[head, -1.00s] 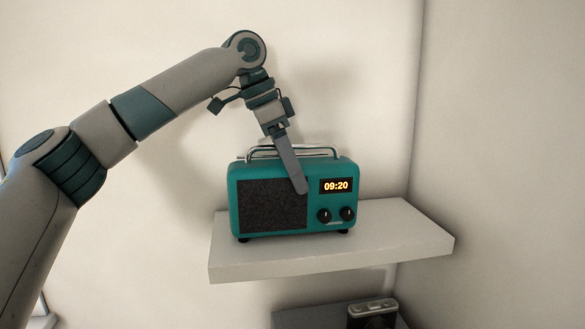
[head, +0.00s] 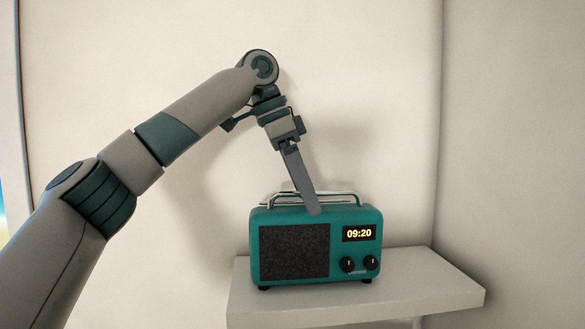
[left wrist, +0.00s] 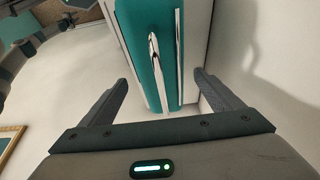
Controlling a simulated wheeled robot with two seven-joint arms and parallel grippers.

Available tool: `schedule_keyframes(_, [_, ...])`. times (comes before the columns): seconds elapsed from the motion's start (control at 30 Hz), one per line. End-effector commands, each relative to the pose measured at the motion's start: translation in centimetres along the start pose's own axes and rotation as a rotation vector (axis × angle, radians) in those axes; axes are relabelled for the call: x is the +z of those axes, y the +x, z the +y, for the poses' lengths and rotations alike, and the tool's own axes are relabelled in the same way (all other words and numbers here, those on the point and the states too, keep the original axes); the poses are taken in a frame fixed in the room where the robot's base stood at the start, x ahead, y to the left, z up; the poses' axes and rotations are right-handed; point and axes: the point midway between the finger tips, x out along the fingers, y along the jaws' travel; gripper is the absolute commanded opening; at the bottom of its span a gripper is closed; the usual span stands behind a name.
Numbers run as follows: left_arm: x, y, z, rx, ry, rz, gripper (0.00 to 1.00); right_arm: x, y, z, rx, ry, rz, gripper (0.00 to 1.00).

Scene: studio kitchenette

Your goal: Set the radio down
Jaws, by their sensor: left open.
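The teal radio (head: 345,218) stands upright on the white wall shelf (head: 440,290), with its dark speaker grille, lit 09:20 display and two knobs facing me. Its metal handle (head: 345,195) is raised along the top. My left gripper (head: 313,203) is open above the radio; one finger shows in front of the handle, its tip near the top front edge. The other finger is hidden in the head view. In the left wrist view the radio (left wrist: 143,35) and its handle (left wrist: 155,60) lie between the spread fingers of my left gripper (left wrist: 162,82), with gaps on both sides.
A plain wall rises behind the shelf, with a corner to the right of the radio. The shelf has bare room right of the radio. A framed picture (left wrist: 10,145) shows at the lower left of the left wrist view.

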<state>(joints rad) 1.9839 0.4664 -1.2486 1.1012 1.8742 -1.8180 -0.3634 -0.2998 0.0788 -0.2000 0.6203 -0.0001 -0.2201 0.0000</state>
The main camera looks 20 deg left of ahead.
Motion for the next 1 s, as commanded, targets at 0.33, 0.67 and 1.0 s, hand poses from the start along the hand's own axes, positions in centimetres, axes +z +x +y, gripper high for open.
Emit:
schedule_keyframes(0.33, [-0.1, -5.4, 0.0, -0.001, 0.000, 0.000, 0.86, 0.1, 0.8, 0.2, 0.002, -0.001, -0.001, 0.31])
schedule_keyframes(0.67, [0.0, -6.4, 0.0, 0.001, 0.001, -0.002, 0.86, 0.2, 0.9, 0.2, 0.002, -0.001, -0.001, 0.31])
schedule_keyframes(1.0, [0.0, -6.4, 0.0, 0.000, 0.001, -0.002, 0.86, 0.2, 0.9, 0.2, 0.002, -0.001, -0.001, 0.31])
